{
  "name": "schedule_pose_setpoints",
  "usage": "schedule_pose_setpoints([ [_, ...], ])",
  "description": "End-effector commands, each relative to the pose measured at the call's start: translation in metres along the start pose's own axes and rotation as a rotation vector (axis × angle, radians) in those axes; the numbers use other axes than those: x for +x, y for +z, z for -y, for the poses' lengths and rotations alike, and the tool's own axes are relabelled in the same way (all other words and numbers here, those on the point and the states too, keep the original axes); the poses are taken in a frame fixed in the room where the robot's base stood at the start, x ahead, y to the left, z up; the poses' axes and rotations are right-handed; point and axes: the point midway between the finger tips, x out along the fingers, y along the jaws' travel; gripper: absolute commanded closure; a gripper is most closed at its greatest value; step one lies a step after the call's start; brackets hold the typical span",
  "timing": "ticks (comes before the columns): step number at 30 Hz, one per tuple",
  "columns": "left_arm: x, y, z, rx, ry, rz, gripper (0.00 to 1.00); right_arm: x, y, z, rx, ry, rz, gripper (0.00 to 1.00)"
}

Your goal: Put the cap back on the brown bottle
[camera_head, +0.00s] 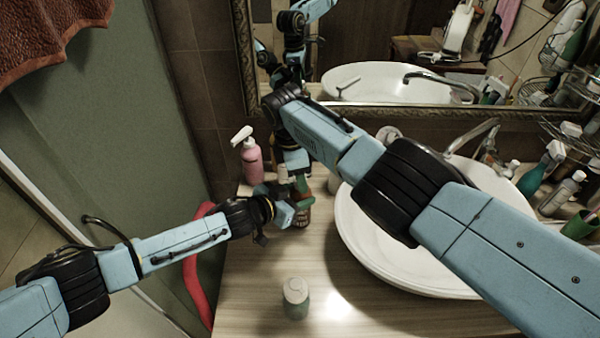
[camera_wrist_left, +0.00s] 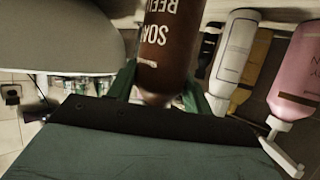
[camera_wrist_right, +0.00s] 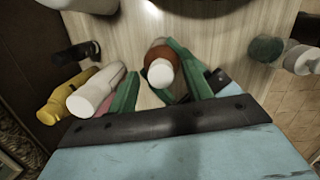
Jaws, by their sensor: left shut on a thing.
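The brown bottle (camera_head: 302,216) stands on the counter left of the basin. In the left wrist view its lettered brown side (camera_wrist_left: 165,45) fills the top middle. My left gripper (camera_head: 298,203) is shut around it. My right gripper (camera_head: 299,180) hangs above the bottle, pointing down. In the right wrist view its green fingers (camera_wrist_right: 160,85) stand apart, with the bottle's white round top (camera_wrist_right: 162,73) between them. The fingers look clear of that top, so the gripper appears open. I cannot tell whether the white top is a seated cap.
A pink pump bottle (camera_head: 252,160) stands behind to the left. A white bottle (camera_wrist_right: 92,97) and a yellow bottle (camera_wrist_right: 60,103) stand close by. A pale-lidded jar (camera_head: 296,298) stands at the counter's front. The white basin (camera_head: 385,255) lies right. The front-left counter is mostly clear.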

Motion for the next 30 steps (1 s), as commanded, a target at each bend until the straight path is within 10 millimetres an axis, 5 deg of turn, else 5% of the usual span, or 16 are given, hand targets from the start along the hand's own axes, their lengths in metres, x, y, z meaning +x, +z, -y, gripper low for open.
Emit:
schedule_pose_setpoints([
  [8, 0.000, 0.001, 0.001, 0.000, -0.001, 0.003, 1.00, -0.003, 0.000, 0.000, -0.001, 0.000, -0.002, 0.50],
  [18, 0.000, 0.001, 0.001, 0.000, -0.002, 0.003, 1.00, -0.041, 0.006, 0.000, -0.002, 0.000, -0.002, 0.50],
  [30, 0.000, 0.001, 0.001, 0.001, -0.002, 0.002, 1.00, -0.044, 0.007, 0.000, -0.011, 0.000, -0.002, 0.54],
])
